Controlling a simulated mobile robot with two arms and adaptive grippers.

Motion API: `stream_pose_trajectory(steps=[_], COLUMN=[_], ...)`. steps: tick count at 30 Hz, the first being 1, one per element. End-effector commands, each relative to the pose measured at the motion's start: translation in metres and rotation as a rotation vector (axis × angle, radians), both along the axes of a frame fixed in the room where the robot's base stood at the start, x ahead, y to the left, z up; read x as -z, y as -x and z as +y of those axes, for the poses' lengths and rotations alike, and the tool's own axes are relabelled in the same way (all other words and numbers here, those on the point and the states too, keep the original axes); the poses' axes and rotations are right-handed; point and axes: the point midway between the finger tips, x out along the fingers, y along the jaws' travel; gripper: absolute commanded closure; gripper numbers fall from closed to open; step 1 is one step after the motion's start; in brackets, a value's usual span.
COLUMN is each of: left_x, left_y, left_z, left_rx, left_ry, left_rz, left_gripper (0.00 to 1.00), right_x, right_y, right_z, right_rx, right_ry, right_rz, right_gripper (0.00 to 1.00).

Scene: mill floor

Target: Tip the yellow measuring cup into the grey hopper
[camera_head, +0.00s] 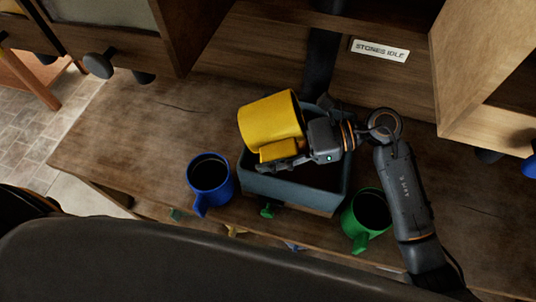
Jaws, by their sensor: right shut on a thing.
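The yellow measuring cup (270,122) is held above the grey hopper (285,191), over its left and back part. It looks tilted on its side. My right gripper (285,152) is shut on the yellow cup at its handle side. The hopper is an open grey box on the wooden bench, and its inside looks dark. The cup and gripper hide its back part, and I cannot see the cup's inside. My left gripper is not in view.
A blue cup (209,173) with dark contents stands left of the hopper. A green cup (368,212) stands at its right. A sign (380,50) reading "STONES IDLE" is on the back panel. The bench (130,125) is clear at the left.

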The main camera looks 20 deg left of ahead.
Motion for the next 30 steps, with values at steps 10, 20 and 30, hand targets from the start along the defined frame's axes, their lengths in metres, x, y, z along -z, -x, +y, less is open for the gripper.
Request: stream_pose_trajectory(steps=[10,20,30], left_x=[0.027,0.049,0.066], left_y=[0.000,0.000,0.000], left_z=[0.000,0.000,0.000], left_rx=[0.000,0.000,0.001], left_ry=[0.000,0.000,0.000], left_rz=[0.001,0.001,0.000], left_gripper=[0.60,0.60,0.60], right_x=[-0.004,-0.010,-0.016], right_y=[-0.002,-0.003,-0.003], right_z=[-0.003,-0.005,-0.007], right_rx=[0.000,0.001,-0.001], right_ry=[-0.097,-0.186,-0.263], right_rz=[0.038,0.075,0.108], right_gripper=[1.00,1.00,1.00])
